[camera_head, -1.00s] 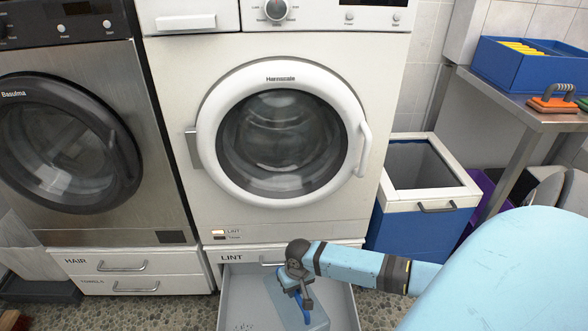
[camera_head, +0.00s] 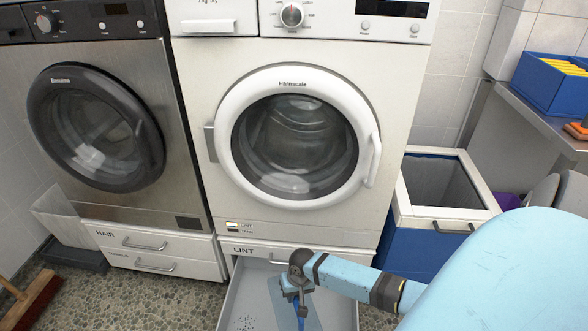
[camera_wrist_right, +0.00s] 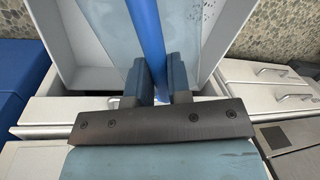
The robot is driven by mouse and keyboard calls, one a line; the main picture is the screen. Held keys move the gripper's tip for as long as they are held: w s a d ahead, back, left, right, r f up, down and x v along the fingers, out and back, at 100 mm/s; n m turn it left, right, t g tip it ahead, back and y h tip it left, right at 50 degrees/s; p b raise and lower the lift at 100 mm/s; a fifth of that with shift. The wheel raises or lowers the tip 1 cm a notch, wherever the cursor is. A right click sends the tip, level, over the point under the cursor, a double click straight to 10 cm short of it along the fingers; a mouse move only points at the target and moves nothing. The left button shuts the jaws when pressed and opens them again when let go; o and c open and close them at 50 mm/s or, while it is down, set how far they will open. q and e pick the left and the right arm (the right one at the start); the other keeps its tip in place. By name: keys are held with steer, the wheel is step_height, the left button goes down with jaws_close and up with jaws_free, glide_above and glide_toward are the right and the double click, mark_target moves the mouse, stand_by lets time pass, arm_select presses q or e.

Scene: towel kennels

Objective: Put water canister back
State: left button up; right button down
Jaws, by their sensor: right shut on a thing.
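The water canister (camera_head: 313,316) is a translucent pale-blue container with a blue handle. In the head view it is inside the open drawer marked LINT (camera_head: 238,303), under the white dryer, partly hidden by my right gripper. My right gripper (camera_head: 293,297) is over the drawer, its fingers shut on the blue handle. In the right wrist view the two fingers (camera_wrist_right: 168,82) stand on either side of the blue handle bar (camera_wrist_right: 146,32), with the pale canister body (camera_wrist_right: 112,35) beneath. I cannot tell whether the canister touches the drawer floor. My left gripper is not in view.
The white dryer (camera_head: 230,110) stands above the drawer. A steel machine (camera_head: 180,195) is at left, above a shut HAIR drawer (camera_head: 110,236). A blue-and-white bin (camera_head: 398,244) stands close right. A broom (camera_head: 38,298) lies at lower left.

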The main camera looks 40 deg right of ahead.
mark_target(294, 313)
step_height(294, 313, down, 6)
steer(key=shift+r+b, duration=0.1)
steer(key=shift+b, duration=0.95)
step_height(294, 313, down, 7)
steer(key=b, duration=0.3)
steer(key=shift+r, duration=0.15)
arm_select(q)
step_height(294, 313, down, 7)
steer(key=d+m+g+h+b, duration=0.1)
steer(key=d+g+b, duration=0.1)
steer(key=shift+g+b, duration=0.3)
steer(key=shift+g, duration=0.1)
arm_select(e)
steer(key=shift+f, duration=2.3)
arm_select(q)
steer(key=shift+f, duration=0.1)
arm_select(e)
steer(key=shift+f, duration=0.2)
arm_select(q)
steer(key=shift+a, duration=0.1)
arm_select(e)
steer(key=c, duration=1.1)
jaws_free()
steer(key=shift+o, duration=0.2)
steer(key=shift+r, duration=0.1)
